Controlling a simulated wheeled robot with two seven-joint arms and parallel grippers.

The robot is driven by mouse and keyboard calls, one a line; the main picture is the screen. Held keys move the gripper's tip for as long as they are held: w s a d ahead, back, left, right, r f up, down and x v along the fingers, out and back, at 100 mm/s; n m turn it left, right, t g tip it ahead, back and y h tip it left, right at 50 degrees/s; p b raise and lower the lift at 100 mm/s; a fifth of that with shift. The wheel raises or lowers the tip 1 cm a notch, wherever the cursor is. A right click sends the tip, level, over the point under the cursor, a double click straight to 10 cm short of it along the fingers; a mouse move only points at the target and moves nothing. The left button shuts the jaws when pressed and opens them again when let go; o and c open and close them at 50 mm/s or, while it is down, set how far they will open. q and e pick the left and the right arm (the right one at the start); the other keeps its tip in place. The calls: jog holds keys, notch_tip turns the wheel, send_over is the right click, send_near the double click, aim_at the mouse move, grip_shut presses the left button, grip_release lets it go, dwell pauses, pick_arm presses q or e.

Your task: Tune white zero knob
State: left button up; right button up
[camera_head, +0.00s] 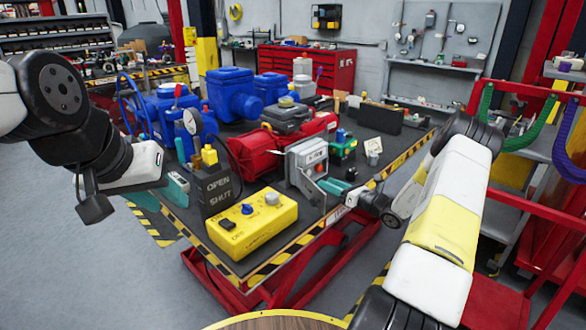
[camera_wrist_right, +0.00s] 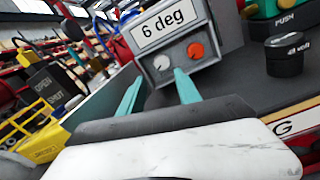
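A grey box (camera_head: 308,158) stands on the table near its front right edge. In the right wrist view, the grey box (camera_wrist_right: 205,22) has a display reading "6 deg". The white zero knob (camera_wrist_right: 163,63) is on its lower face, just left of an orange knob (camera_wrist_right: 196,50). My right gripper (camera_wrist_right: 158,76) is open, its teal fingers pointing at the box, with the white knob roughly between and just beyond the tips. It also shows in the head view (camera_head: 334,186). My left gripper (camera_head: 162,195) is open and empty beside the table's left edge. Whether any finger touches the box is unclear.
A yellow control box (camera_head: 252,228) and a black OPEN/SHUT block (camera_head: 217,188) stand left of the grey box. A red cylinder (camera_head: 258,152) and blue valve actuators (camera_head: 232,95) are behind. A black knob (camera_wrist_right: 288,52) is right of my right gripper.

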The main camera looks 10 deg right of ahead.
aim_at(309, 174)
jog(key=shift+w+a+f, duration=0.15)
jog(key=shift+w+a, duration=0.15)
jog(key=shift+w, duration=0.3)
jog(key=x, duration=0.7)
jog(key=shift+w, duration=0.15)
grip_shut()
